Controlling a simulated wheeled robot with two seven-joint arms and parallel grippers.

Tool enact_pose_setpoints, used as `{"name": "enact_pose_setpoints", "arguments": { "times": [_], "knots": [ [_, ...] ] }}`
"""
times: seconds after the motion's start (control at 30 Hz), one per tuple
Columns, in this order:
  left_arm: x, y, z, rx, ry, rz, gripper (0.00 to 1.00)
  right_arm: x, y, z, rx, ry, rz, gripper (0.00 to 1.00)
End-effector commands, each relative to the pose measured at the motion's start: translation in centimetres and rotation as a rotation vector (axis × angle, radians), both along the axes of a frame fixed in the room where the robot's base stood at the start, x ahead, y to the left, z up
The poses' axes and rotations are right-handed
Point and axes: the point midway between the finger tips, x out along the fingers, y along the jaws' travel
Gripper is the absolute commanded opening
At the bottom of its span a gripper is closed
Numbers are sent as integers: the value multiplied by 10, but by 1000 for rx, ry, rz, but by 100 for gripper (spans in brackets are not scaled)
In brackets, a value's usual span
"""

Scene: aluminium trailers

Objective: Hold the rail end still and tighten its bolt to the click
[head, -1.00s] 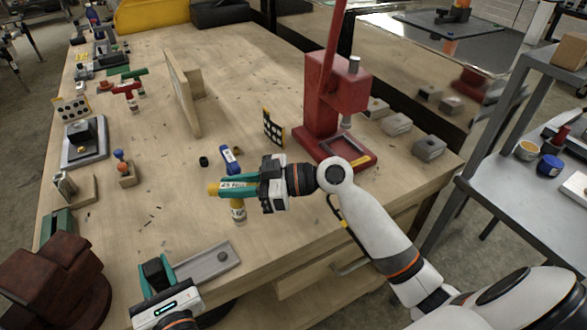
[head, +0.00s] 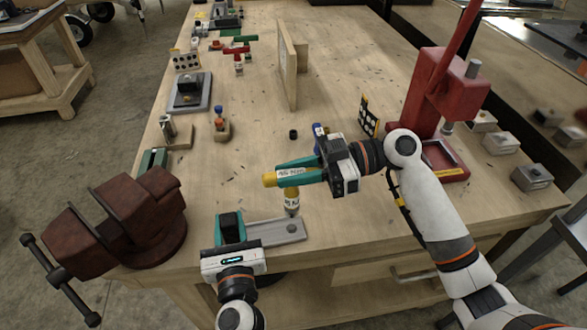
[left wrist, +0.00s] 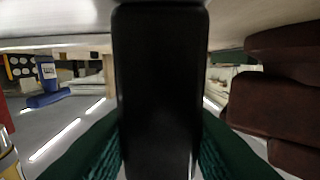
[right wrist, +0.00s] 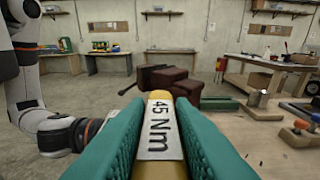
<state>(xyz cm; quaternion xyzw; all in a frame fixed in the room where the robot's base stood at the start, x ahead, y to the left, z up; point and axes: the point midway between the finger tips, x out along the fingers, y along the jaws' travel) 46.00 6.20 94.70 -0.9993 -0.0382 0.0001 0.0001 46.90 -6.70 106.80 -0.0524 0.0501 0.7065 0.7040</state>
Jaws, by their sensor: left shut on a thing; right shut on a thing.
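The grey rail (head: 268,234) lies flat near the table's front edge, with a small dark bolt spot (head: 287,229) near its right end. My left gripper (head: 230,230) is shut on a black block at the rail's left end; that block (left wrist: 158,90) fills the middle of the left wrist view. My right gripper (head: 296,173) is shut on a yellow tool (head: 270,179), whose label (right wrist: 157,128) reads 45 Nm in the right wrist view. The tool's labelled shaft (head: 292,199) points down, its tip just above or at the rail; I cannot tell whether they touch.
A dark red vise (head: 125,220) stands left of my left gripper. A red press (head: 436,95) stands at the right, with a dotted board (head: 369,117) beside it. A wooden upright panel (head: 287,65) stands farther back.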

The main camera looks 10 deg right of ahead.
Motion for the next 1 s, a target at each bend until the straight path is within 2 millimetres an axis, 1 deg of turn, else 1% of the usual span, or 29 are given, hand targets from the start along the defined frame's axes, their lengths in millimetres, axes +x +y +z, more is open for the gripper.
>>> {"name": "enact_pose_setpoints", "arguments": {
  "times": [0.9,1.0],
  "knots": [
    [0,0,0,0,1,0,0,0,0,-55,2,2,0,0],
    [0,0,0,0,1,0,0,0,0,-59,2,0,0,0]
  ]
}}
